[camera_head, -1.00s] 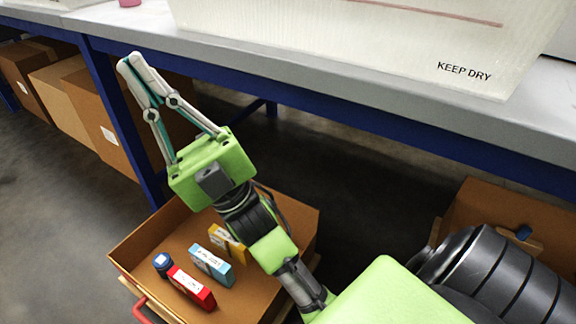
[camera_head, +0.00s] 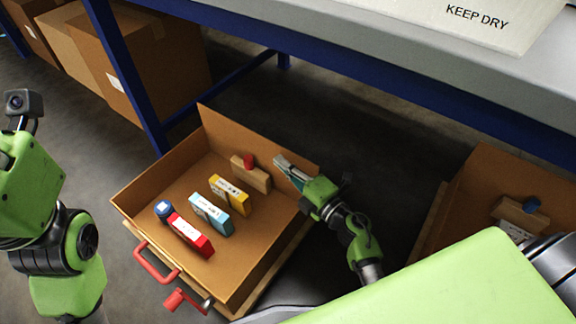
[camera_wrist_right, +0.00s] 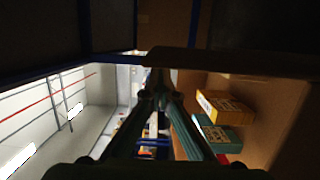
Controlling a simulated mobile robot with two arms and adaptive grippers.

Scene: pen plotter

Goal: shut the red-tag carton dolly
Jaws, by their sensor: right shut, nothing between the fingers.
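The open brown carton dolly (camera_head: 270,262) stands on the floor, partly under the table. A red handle (camera_head: 153,266) and a small red piece (camera_head: 176,299) show at its near side. A wooden block with a red knob (camera_head: 249,161) is at its far inner wall. My right gripper (camera_head: 284,162) is shut and empty beside the carton's right far wall; whether it touches the wall I cannot tell. In the right wrist view its fingers (camera_wrist_right: 157,88) point forward, with the carton's inside to the right. My left arm shows at the left edge; its fingers are not in view.
The carton holds a yellow box (camera_head: 230,194), a light blue box (camera_head: 212,214), a red box (camera_head: 191,236) and a blue-capped item (camera_head: 164,210). A blue table leg (camera_head: 128,75) stands behind it. Another carton (camera_head: 478,178) with a blue-knobbed block is right.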

